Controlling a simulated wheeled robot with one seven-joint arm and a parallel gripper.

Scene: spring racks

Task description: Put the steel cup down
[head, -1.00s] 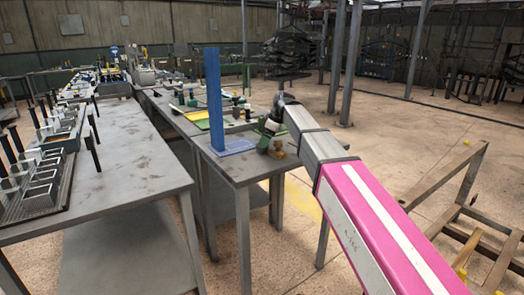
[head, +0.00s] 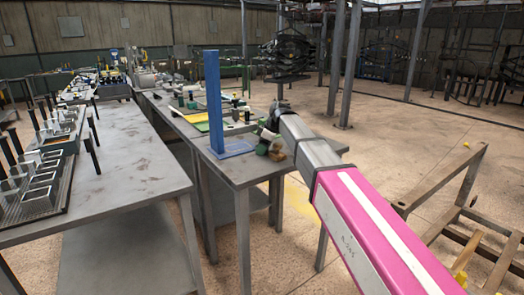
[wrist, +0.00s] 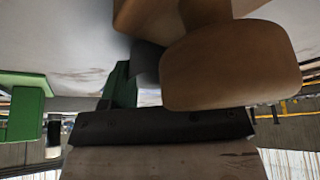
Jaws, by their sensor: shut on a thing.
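My gripper (head: 270,141) is low over the near end of the right-hand table (head: 236,174), just right of the blue upright post. It is shut, and the steel cup in it is hidden or cannot be made out. In the wrist view, large brown rounded pieces (wrist: 230,65) fill the upper right, close to the camera. A dark grey piece (wrist: 148,62) shows between them; I cannot tell whether it is part of the cup. I cannot tell whether the cup touches the table.
The blue post (head: 214,100) stands on its flat blue base beside my gripper. A green piece (wrist: 20,105) shows at the wrist view's left. The left table (head: 125,155) carries a dark tray of small metal boxes (head: 40,195).

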